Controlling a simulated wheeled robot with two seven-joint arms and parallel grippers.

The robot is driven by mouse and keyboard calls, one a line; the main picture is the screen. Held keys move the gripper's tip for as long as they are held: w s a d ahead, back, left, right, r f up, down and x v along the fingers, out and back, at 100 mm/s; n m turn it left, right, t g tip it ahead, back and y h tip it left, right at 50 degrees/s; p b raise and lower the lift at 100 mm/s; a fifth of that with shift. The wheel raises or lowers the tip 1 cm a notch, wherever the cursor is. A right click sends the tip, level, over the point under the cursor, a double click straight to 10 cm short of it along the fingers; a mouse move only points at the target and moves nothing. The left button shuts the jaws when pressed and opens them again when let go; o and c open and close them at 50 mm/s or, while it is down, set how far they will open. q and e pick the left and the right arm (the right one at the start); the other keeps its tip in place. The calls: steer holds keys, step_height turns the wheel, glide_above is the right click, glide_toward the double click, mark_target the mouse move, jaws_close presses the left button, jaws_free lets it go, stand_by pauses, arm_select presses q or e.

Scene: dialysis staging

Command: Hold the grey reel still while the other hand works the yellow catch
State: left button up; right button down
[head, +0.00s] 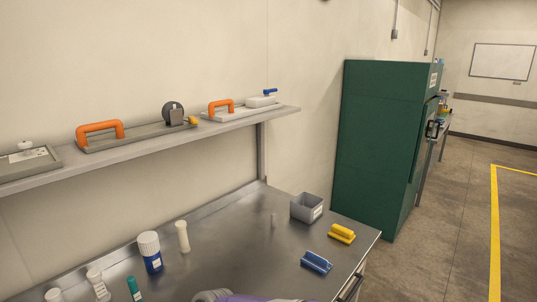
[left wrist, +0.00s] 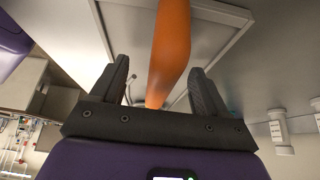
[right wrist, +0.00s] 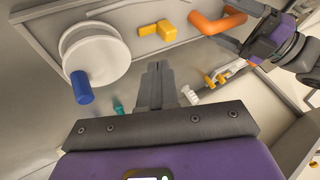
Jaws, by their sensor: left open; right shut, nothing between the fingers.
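The grey reel (head: 173,112) stands on a board on the wall shelf, with the yellow catch (head: 192,121) at its right and an orange handle (head: 100,130) at the board's left. My right gripper (right wrist: 157,72) is shut and empty, pointing toward the board, apart from both. My left gripper (left wrist: 158,75) is open, with an orange handle (left wrist: 170,40) between its fingers. Contact cannot be told. Neither gripper's fingers show in the head view.
Below, the metal table holds a blue bottle (head: 150,252), a grey bin (head: 307,208), and yellow (head: 341,233) and blue (head: 316,262) pieces.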

arm_select(q)
steer(key=shift+r+p, duration=2.45)
steer(key=shift+r, duration=1.6)
